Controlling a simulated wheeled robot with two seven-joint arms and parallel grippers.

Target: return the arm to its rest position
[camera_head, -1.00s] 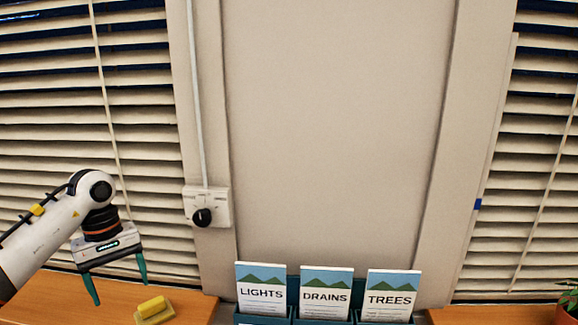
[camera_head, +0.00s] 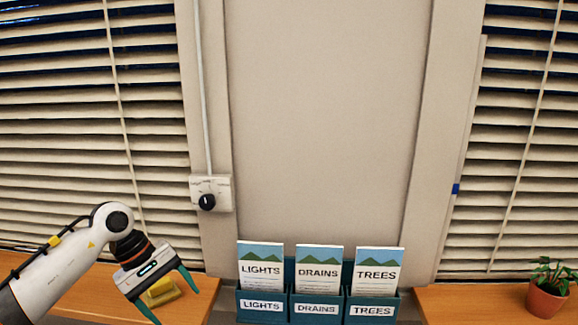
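My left arm comes in from the left, and its gripper (camera_head: 172,296) is open with its two green fingers spread wide. My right arm and gripper are out of view.
A teal rack (camera_head: 290,271) labelled LIGHTS, DRAINS and TREES holds leaflets at the bottom middle. A dial box (camera_head: 211,194) is on the wall. A potted plant (camera_head: 547,302) stands on the right wooden surface. Blinds flank the wall panel.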

